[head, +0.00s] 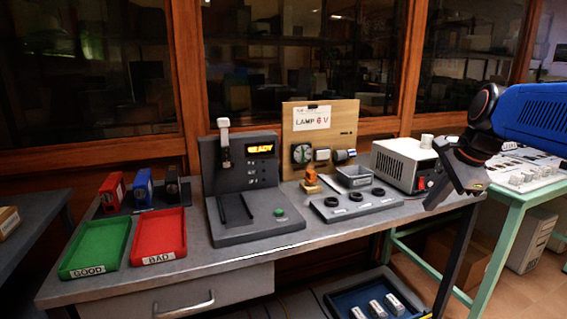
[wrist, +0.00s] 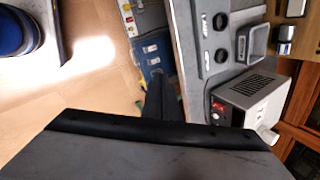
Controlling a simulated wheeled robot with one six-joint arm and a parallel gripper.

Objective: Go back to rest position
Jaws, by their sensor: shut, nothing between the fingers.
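My gripper (head: 455,187) hangs at the right of the head view, in front of the right end of the grey workbench (head: 215,262). It is shut and holds nothing. In the wrist view its dark fingers (wrist: 162,98) are together, over the bench's edge and the blue tray below. My blue arm reaches in from the right edge of the head view. The gripper appears apart from everything on the bench.
A white power supply (head: 404,163) stands on the bench near my gripper. A tester with a lit READY display (head: 260,150), a green tray (head: 96,243) and a red tray (head: 158,236) stand further left. A green-framed table (head: 510,215) is at right. A blue tray (head: 345,301) sits below.

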